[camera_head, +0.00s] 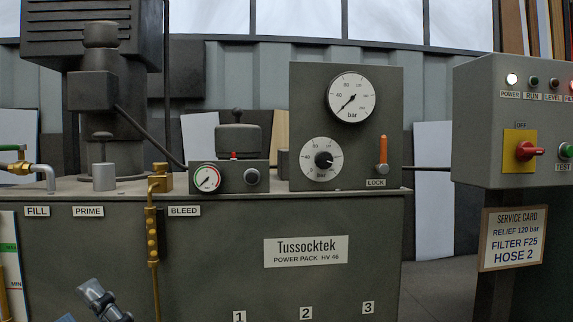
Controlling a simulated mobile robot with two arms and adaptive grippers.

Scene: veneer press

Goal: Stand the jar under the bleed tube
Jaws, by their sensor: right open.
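The bleed tube (154,277) is a thin brass tube hanging down the front of the grey power pack, beside the BLEED label (184,211). It runs from a brass fitting (160,182) on the pack's top edge, and its lower end is out of view. No jar shows in this view. Part of my right gripper (102,299) shows at the bottom edge, left of the tube and apart from it in the picture. It is open, and I see nothing held in the part that shows. My left gripper is not in view.
The power pack's front (220,270) fills the middle. Gauges, a grey FILL spout (48,176) and an orange LOCK lever (383,149) stand on top. A control box (480,120) with a red switch (530,151) and a service card (514,238) are at right.

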